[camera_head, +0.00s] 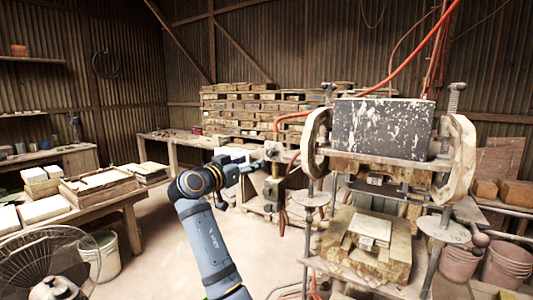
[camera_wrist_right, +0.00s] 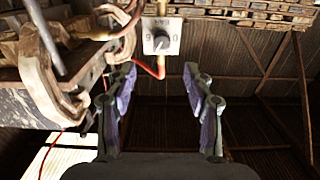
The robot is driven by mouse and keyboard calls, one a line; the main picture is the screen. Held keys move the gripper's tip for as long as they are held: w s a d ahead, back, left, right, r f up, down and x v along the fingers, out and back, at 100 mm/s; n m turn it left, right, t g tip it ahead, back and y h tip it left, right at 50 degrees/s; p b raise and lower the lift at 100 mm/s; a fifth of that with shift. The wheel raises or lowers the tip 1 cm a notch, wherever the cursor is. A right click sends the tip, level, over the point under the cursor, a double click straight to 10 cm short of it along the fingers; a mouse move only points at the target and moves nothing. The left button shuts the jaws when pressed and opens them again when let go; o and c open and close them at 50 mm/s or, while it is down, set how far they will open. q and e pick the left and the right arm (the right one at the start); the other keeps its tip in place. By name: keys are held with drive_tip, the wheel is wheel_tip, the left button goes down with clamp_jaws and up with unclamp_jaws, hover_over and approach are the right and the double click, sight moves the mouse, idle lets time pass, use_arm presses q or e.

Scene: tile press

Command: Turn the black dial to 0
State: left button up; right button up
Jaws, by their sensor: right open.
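The black dial (camera_wrist_right: 161,42) shows at the top middle of the right wrist view, on a light grey plate (camera_wrist_right: 172,26) with upside-down lettering. Its exact setting is too small to read surely. The fingers of my right gripper (camera_wrist_right: 160,72) are spread open and empty, one on each side below the dial in that view, apart from it. In the head view my right gripper (camera_head: 256,166) reaches up to the left side of the press (camera_head: 377,128), near a small box with hoses; the dial's face cannot be made out there. My left gripper is out of view.
A red hose (camera_wrist_right: 150,68) bends close below the dial plate. The press's worn rounded side frame (camera_wrist_right: 50,62) stands near at the left of the wrist view. In the head view a bench with tiles (camera_head: 95,188) and a fan (camera_head: 50,262) stand at the left.

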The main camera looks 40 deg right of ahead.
sight(269, 154)
drive_tip(key=p+x, duration=0.5)
drive_tip(key=x, duration=0.4)
drive_tip(key=shift+w+d, duration=0.15)
drive_tip(key=shift+d, duration=0.1)
drive_tip(key=shift+w+d+f, duration=0.15)
drive_tip(key=shift+w+d, duration=0.05)
drive_tip(key=shift+d, duration=0.3)
clamp_jaws()
